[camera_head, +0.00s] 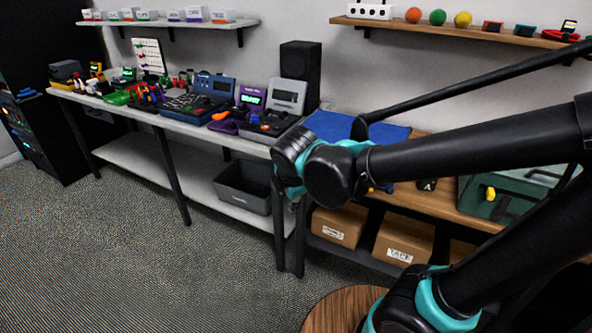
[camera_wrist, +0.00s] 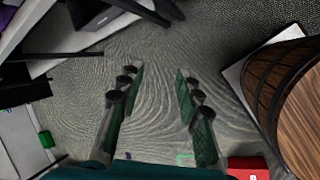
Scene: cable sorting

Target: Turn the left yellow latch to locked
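A green case (camera_head: 522,198) sits on the wooden bench at the right of the head view, partly hidden by my arm. A small yellow latch (camera_head: 490,193) shows on its front; its exact turn is too small to tell. A second latch on this case is not visible. My gripper (camera_wrist: 158,72) is open and empty in the wrist view, with bare carpet between and beyond its fingers. My gripper's fingers cannot be made out in the head view. My arm reaches left across the wooden bench, and its end is well left of the case.
A round wooden-topped barrel (camera_head: 343,311) stands low in front, also at the right of the wrist view (camera_wrist: 300,110). A white bench (camera_head: 130,107) with devices is at left. A blue mat (camera_head: 340,127) lies behind my arm. Cardboard boxes (camera_head: 338,226) sit below. Open carpet (camera_head: 120,240) lies left.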

